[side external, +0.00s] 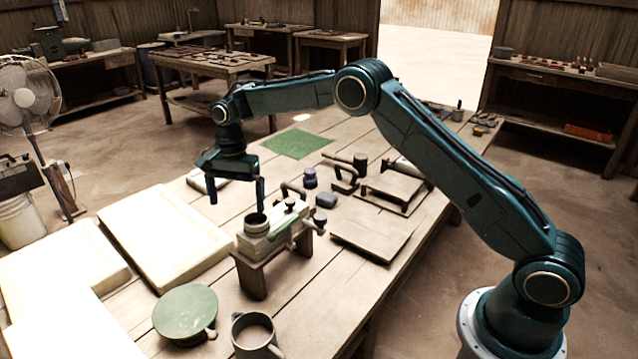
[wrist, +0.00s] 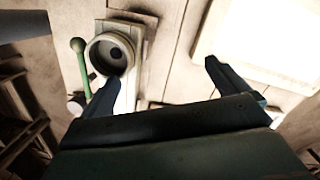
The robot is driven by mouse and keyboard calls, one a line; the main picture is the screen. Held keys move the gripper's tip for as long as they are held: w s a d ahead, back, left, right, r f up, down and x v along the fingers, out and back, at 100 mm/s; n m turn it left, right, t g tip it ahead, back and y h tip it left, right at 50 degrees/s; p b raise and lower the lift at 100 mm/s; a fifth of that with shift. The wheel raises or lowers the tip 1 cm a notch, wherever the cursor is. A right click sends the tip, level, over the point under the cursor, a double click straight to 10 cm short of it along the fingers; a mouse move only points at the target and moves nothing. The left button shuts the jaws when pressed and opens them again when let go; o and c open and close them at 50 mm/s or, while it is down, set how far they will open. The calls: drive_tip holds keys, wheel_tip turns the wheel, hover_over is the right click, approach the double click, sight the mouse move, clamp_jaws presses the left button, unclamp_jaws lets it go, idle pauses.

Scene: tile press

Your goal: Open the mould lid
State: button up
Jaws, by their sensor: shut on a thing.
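The tile press (side external: 274,232) stands on a small wooden stand on the table. It has a round mould ring (side external: 257,226) with a dark inside and a green lever beside it; the ring (wrist: 95,55) and green lever (wrist: 80,62) also show in the wrist view. I cannot make out for sure which part is the lid. My gripper (side external: 237,205) hangs above and just left of the press, pointing down. Its two fingers, also in the wrist view (wrist: 163,72), stand wide apart with no thing visible between them. One finger overlaps the ring's edge in the wrist view; contact cannot be told.
Pale slabs (side external: 165,235) lie left of the press. A round green disc with a knob (side external: 185,312) and a mug (side external: 254,336) are at the front. Flat boards (side external: 372,238) and small tools lie to the right. A green mat (side external: 298,144) lies behind.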

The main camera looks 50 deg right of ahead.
drive_tip(key=shift+t+y, duration=0.3)
drive_tip(key=shift+t, duration=0.2)
drive_tip(key=w+f, duration=0.3)
drive_tip(key=f, duration=0.1)
drive_tip(key=shift+w, duration=0.35)
drive_tip(key=shift+f, duration=0.1)
drive_tip(key=shift+w+f+g, duration=0.15)
drive_tip(key=shift+w+g, duration=0.1)
drive_tip(key=shift+g, duration=0.05)
drive_tip(key=c, duration=0.7)
drive_tip(key=shift+c, duration=0.2)
drive_tip(key=shift+w+a+r, duration=0.1)
drive_tip(key=shift+a+r, duration=0.05)
drive_tip(key=shift+r, duration=0.05)
